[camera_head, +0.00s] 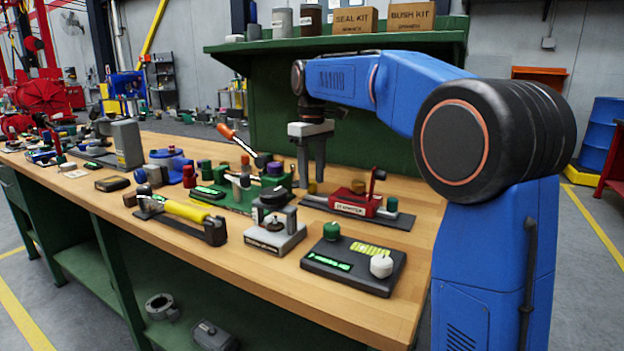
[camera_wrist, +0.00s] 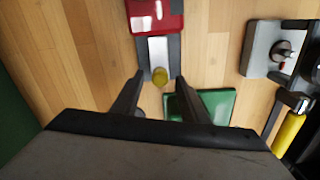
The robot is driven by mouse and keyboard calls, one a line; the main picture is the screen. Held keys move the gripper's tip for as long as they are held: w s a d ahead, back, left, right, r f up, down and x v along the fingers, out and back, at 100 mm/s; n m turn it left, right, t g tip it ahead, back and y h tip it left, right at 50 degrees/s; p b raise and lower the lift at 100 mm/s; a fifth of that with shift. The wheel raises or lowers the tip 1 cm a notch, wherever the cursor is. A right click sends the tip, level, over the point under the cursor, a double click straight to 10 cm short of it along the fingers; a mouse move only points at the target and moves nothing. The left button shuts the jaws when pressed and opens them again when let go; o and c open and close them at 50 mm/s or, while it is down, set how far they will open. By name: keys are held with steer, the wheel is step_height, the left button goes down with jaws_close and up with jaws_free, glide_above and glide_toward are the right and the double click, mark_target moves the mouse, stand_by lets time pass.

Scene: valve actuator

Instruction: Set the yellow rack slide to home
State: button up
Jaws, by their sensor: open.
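A small yellow knob (camera_head: 312,187) stands at the left end of the red block's dark base, under my gripper (camera_head: 311,180). In the wrist view the yellow knob (camera_wrist: 160,77) lies between the fingertips of my gripper (camera_wrist: 160,80), at the end of a grey strip (camera_wrist: 158,50). The gripper is open and points down; contact with the knob cannot be told.
A green plate (camera_wrist: 215,105) lies close to one finger. A dark box with green and white knobs (camera_head: 352,266) stands near the front edge. Left bench is crowded.

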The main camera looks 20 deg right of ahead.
mark_target(325, 196)
steer(key=shift+f, duration=0.45)
jaws_close()
steer(key=shift+s+d, duration=1.3)
steer(key=shift+s, duration=0.05)
jaws_free()
steer(key=shift+d, duration=0.1)
steer(key=shift+r, duration=0.1)
step_height(325, 196, up, 17)
